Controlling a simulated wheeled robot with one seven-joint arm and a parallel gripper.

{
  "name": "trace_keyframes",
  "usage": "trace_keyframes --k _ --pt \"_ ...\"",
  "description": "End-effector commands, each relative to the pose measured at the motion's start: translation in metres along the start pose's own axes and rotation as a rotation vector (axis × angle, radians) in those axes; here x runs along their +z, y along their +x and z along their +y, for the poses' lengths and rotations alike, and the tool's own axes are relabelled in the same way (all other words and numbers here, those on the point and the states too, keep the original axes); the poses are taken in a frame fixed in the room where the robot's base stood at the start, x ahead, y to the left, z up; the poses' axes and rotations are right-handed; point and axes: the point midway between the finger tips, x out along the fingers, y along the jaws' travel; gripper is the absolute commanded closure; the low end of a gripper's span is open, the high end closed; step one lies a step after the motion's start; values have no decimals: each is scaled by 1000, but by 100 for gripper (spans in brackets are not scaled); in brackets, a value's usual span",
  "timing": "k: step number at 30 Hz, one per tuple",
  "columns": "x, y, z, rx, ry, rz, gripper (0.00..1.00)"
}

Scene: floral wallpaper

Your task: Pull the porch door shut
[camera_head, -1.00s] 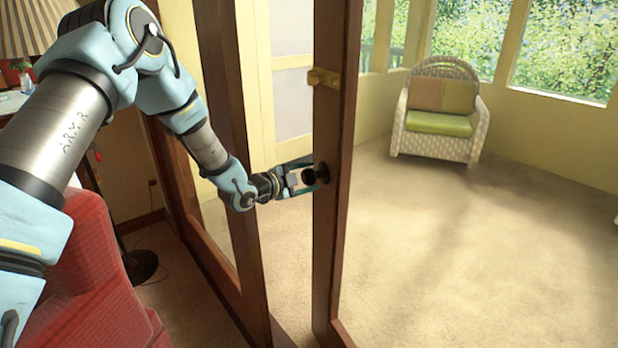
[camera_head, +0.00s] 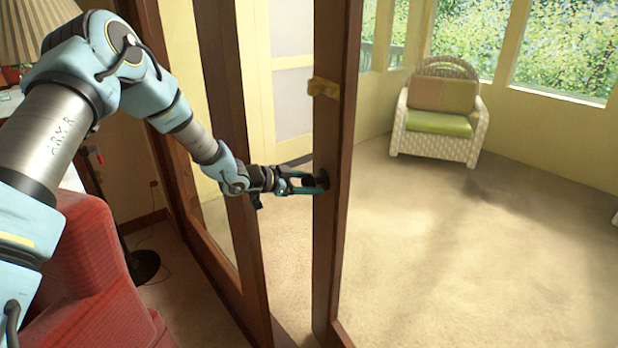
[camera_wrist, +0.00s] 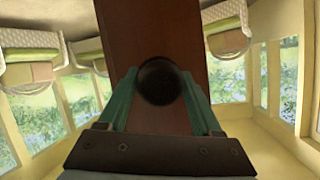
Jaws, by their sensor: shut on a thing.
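The porch door (camera_head: 330,240) is a brown wooden frame with a large glass pane, standing ajar with a gap between its edge and the brown frame (camera_head: 228,120) to its left. A dark round knob (camera_head: 321,180) sits on the door's edge stile; the knob also shows in the wrist view (camera_wrist: 159,81). My gripper (camera_head: 308,182) reaches across the gap to it. In the wrist view its two green fingers (camera_wrist: 160,95) are on either side of the knob, shut on it.
A red armchair (camera_head: 85,265) stands close below my arm at the left. A lamp (camera_head: 35,28) is at the upper left. Beyond the door, a wicker chair (camera_head: 440,112) stands on open carpet. A yellowish block-like fitting (camera_head: 324,88) is on the door above the knob.

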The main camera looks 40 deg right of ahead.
Motion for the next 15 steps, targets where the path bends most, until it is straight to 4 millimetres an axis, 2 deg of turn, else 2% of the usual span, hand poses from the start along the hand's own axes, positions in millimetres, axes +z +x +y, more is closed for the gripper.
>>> trace_keyframes --k 15 --pt "0 0 1 52 -123 0 100"
